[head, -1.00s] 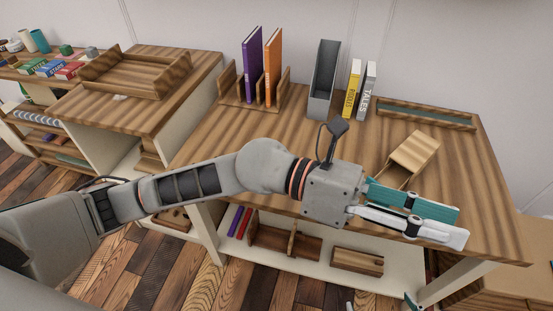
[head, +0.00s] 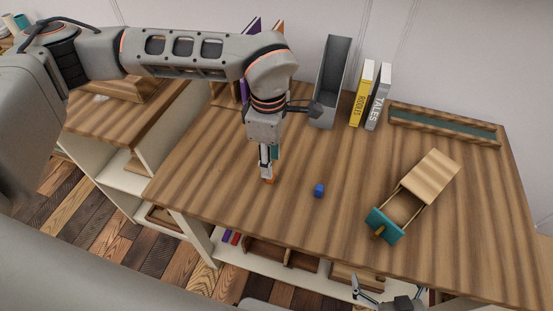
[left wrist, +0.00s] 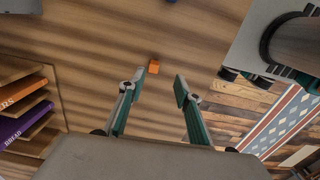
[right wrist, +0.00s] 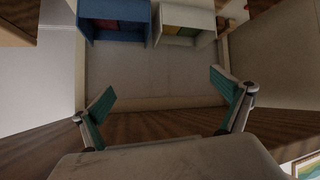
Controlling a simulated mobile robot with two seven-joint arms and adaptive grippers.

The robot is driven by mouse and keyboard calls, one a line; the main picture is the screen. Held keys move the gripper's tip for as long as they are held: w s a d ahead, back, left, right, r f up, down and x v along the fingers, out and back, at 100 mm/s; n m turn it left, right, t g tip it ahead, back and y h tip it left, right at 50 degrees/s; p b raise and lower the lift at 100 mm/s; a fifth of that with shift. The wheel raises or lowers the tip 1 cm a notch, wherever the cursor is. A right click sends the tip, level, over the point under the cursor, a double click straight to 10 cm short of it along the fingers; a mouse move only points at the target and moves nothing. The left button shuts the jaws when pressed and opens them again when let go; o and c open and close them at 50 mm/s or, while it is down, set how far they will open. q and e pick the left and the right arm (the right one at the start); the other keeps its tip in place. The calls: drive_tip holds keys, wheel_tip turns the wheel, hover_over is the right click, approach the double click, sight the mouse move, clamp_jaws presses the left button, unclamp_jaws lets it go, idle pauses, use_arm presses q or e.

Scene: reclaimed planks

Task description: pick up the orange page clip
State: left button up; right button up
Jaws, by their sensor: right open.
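The orange page clip (left wrist: 153,66) is a small block on the striped wooden desk, just ahead of my left fingertips in the left wrist view. In the head view only a bit of the orange clip (head: 269,181) shows at the tip of my left gripper (head: 267,170), which points down over the desk. My left gripper (left wrist: 155,91) is open, with nothing between its fingers. My right gripper (right wrist: 168,90) is open and empty; in the head view it (head: 385,292) is low, by the desk's front edge.
A blue cube (head: 319,190) lies to the right of the clip. Further right is a small wooden box (head: 430,174) with its teal-fronted drawer (head: 385,226) pulled out. A grey file holder (head: 328,85), a yellow book (head: 362,95) and a grey book (head: 379,97) stand at the back.

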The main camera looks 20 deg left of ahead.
use_arm(q)
drive_tip(key=shift+w+a+f, duration=0.1)
drive_tip(key=shift+w+f, duration=0.15)
drive_tip(key=shift+w, duration=0.1)
drive_tip(key=shift+f, duration=0.35)
wheel_tip(320, 180, down, 2)
drive_tip(key=shift+s+f, duration=0.1)
drive_tip(key=shift+f, duration=0.1)
drive_tip(key=f, duration=0.3)
drive_tip(key=shift+w+a+f+b, duration=0.2)
drive_tip(key=shift+w+b, duration=0.1)
drive_tip(key=shift+f, duration=0.3)
use_arm(e)
drive_tip(key=shift+s+f, duration=0.3)
drive_tip(key=shift+f, duration=0.2)
use_arm(q)
drive_tip(key=c, duration=0.8)
use_arm(e)
drive_tip(key=shift+f, duration=0.15)
